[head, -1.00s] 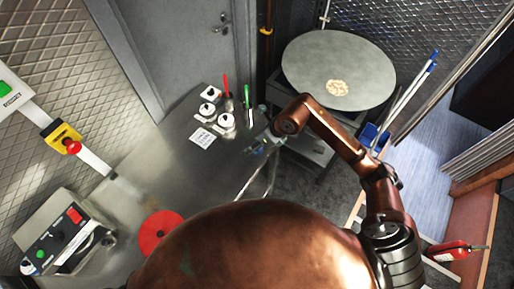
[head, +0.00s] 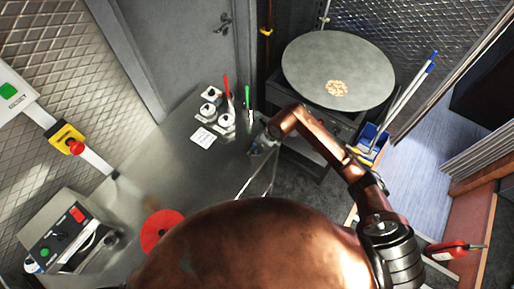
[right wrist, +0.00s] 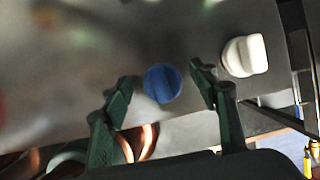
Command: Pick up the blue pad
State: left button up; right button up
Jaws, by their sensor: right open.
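The blue pad (right wrist: 162,83) is a round dark-blue piece on the grey metal counter. In the right wrist view it shows between the fingertips of my right gripper (right wrist: 161,79). The green fingers are spread on either side of it, with a gap visible on both sides. Whether they are down at its height I cannot tell. In the head view my right gripper (head: 261,147) is over the counter's right edge, and I cannot make out the pad there. My left gripper is not in view.
A white round piece (right wrist: 244,55) lies right of the blue pad, near the counter edge.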

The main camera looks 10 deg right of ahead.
jog(key=shift+c, duration=0.6)
jog(key=c, duration=1.1)
jog(key=shift+c, duration=0.2)
jog(key=shift+r, duration=0.1)
jog(key=shift+r, duration=0.4)
notch_tip(320, 180, up, 2)
jog(key=shift+w+r+b, duration=0.1)
jog(key=shift+r+b, duration=0.05)
jog(key=shift+b, duration=0.4)
jog(key=s+r+b, duration=0.1)
jog(key=s+r, duration=0.4)
jog(key=s, duration=0.2)
jog(key=s+a+r, duration=0.1)
jog(key=s+r, duration=0.3)
jog(key=s, duration=0.3)
jog(key=shift+a+r+b, duration=0.2)
jog(key=shift+r+b, duration=0.15)
jog(key=shift+r, duration=0.05)
